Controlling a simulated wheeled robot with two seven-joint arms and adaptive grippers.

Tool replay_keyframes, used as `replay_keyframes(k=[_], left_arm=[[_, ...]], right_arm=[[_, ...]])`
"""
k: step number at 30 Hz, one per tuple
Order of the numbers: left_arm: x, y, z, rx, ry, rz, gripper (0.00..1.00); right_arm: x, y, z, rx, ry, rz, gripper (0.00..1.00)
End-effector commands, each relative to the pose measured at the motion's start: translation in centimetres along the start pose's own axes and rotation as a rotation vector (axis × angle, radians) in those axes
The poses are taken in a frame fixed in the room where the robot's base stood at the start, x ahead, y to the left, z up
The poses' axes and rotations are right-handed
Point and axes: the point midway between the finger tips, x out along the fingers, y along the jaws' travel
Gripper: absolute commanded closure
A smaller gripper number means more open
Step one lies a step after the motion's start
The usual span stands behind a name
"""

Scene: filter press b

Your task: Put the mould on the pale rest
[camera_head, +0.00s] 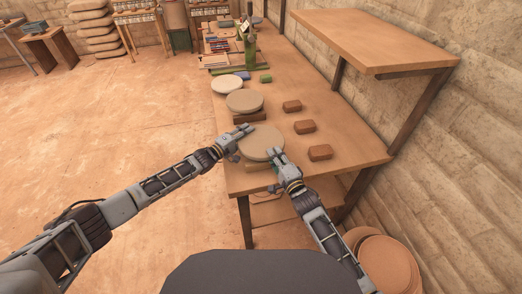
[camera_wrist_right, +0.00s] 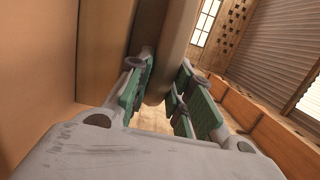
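A round tan disc, which looks like the mould (camera_head: 262,142), sits over a low block at the near end of the long table. My left gripper (camera_head: 243,137) is at its left far rim and my right gripper (camera_head: 273,155) at its near right rim. In the right wrist view the edge of the disc (camera_wrist_right: 163,60) lies between the green-padded fingers of my right gripper (camera_wrist_right: 165,85); firm contact on both sides is unclear. The left fingers are too small to read. A paler disc (camera_head: 227,84) lies farther up the table; I cannot tell whether it is the pale rest.
Another tan disc (camera_head: 244,101) sits on a block between them. Several brown blocks, one here (camera_head: 320,153), line the right of the table (camera_head: 352,155). A raised wooden shelf (camera_head: 385,45) overhangs the right side. Round slabs (camera_head: 385,265) lie low at the right.

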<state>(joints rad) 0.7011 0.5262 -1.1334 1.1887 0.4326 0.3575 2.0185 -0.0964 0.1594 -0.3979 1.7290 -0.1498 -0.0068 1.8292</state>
Motion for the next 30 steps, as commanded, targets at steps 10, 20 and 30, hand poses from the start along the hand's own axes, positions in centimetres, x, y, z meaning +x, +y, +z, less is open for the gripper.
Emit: replay_keyframes(k=[10,20,30], left_arm=[[0.0,0.1,0.0,0.0,0.0,0.0,0.59],[-0.5,-0.1,-0.1,0.0,0.001,-0.002,0.59],[-2.7,-0.1,0.0,0.0,0.0,-0.002,0.59]], right_arm=[[0.0,-0.1,0.0,0.0,0.0,0.0,0.59],[0.0,-0.1,0.0,0.0,0.0,0.0,0.59],[0.0,-0.1,0.0,0.0,0.0,0.0,0.59]])
